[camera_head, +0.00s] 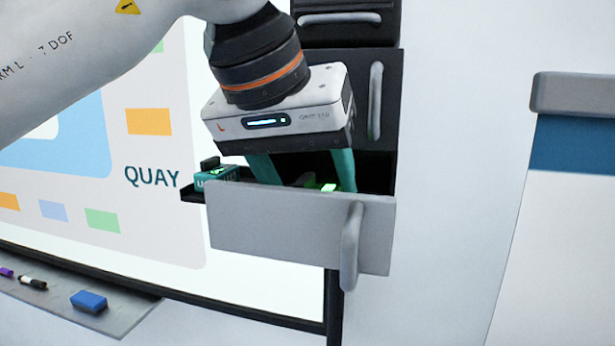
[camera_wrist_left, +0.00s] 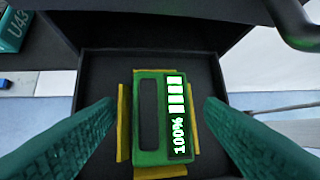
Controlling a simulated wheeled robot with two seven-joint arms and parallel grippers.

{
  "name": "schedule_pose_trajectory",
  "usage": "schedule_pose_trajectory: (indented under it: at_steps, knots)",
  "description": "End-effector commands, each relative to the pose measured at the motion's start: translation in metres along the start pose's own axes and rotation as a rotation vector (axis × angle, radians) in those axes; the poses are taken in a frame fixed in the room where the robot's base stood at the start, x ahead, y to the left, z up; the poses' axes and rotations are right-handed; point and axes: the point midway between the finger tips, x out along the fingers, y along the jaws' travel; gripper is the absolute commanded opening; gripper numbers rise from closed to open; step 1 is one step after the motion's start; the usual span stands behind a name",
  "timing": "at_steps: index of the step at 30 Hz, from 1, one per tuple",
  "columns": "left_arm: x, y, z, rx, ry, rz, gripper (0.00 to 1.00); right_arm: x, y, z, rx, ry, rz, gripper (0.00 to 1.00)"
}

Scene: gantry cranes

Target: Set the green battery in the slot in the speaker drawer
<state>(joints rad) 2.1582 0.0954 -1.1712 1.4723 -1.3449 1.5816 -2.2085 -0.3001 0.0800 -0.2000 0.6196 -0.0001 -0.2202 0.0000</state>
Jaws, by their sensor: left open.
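The speaker drawer (camera_head: 290,232) is pulled out, with a grey front and a dark inside. The green battery (camera_wrist_left: 151,158) lies on its floor with its lit "100%" display facing up; in the head view only a bright part of it (camera_head: 328,187) shows. Yellow strips (camera_wrist_left: 124,125) of the slot show around the battery, which looks slightly turned against them. I cannot tell how deep it sits. My left gripper (camera_head: 303,178) reaches down into the drawer, its teal fingers open on both sides of the battery with a gap at each side. My right gripper is not in view.
A teal device (camera_head: 216,178) stands on a dark ledge left of the drawer. The drawer handle (camera_head: 351,248) sticks out at the front. Closed cabinet fronts (camera_head: 389,95) rise behind. A whiteboard tray (camera_head: 110,310) holds markers and a blue eraser (camera_head: 89,300) at lower left.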

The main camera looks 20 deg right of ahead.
Motion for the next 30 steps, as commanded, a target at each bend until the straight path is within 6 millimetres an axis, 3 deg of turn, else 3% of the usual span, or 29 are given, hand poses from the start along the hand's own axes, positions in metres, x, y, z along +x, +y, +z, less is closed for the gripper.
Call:
schedule_pose_trajectory:
  at_steps: [5,19,24,30]
  knots:
    - [-0.013,-0.001,0.002,-0.002,-0.003,-0.001,0.63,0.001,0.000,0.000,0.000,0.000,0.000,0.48]
    - [-0.105,-0.001,0.002,-0.002,-0.002,0.001,0.63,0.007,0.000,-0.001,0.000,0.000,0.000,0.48]
    - [-0.120,-0.001,0.002,0.000,0.000,0.001,0.63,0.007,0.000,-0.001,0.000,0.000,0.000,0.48]
    - [-0.123,-0.001,0.002,0.001,0.001,0.001,0.63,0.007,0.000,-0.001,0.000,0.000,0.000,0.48]
